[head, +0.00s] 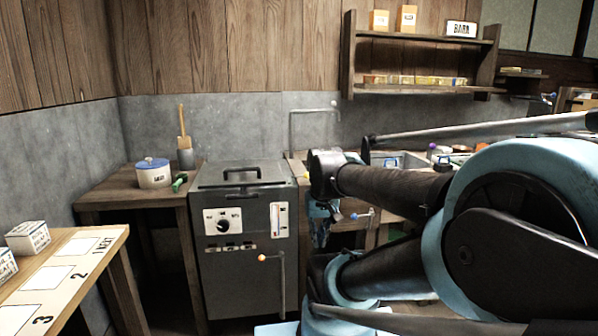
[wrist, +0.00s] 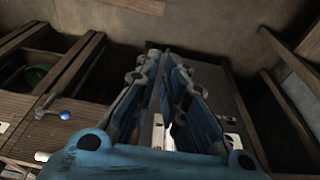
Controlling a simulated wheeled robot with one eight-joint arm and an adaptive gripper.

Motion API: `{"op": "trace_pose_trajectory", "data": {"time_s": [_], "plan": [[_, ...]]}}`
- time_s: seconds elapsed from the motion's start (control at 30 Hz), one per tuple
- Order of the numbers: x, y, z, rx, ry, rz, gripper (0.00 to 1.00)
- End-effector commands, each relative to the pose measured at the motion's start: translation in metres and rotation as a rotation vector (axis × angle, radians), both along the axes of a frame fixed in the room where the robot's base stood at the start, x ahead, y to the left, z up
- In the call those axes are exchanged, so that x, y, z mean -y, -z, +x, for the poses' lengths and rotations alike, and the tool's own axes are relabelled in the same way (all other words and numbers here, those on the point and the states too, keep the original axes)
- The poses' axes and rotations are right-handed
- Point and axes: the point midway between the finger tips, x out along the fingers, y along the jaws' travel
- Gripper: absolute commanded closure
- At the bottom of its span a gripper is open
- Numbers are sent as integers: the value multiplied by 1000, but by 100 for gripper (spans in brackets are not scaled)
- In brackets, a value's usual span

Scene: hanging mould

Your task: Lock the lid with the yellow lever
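The grey metal machine (head: 240,238) stands at the centre of the head view, with its lid (head: 243,173) lying down on top and a black handle on it. A small yellow knob (head: 307,176) shows at the machine's right, beside my arm; the rest of that lever is hidden. A bent rod with an orange knob (head: 262,257) is on the machine's front. My gripper (head: 320,238) hangs pointing down to the right of the machine, apart from the lid. In the wrist view the fingers (wrist: 162,55) come together at their tips, with nothing seen between them.
A side table (head: 130,198) holds a blue-lidded pot (head: 153,172) and a green-handled tool (head: 179,182). A lever with a blue knob (head: 354,216) is right of my gripper. A shelf (head: 420,88) hangs on the wall. My arm covers much of the right side.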

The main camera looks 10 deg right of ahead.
Motion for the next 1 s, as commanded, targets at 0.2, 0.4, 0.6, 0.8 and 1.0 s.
{"op": "trace_pose_trajectory", "data": {"time_s": [0.2,0.4,0.6,0.8,1.0], "plan": [[5,-42,46,15,46,-5,100],[10,-74,90,32,87,-8,100],[15,-103,136,46,127,-10,100],[21,-128,185,62,167,-14,100],[27,-148,235,79,207,-16,100]]}}
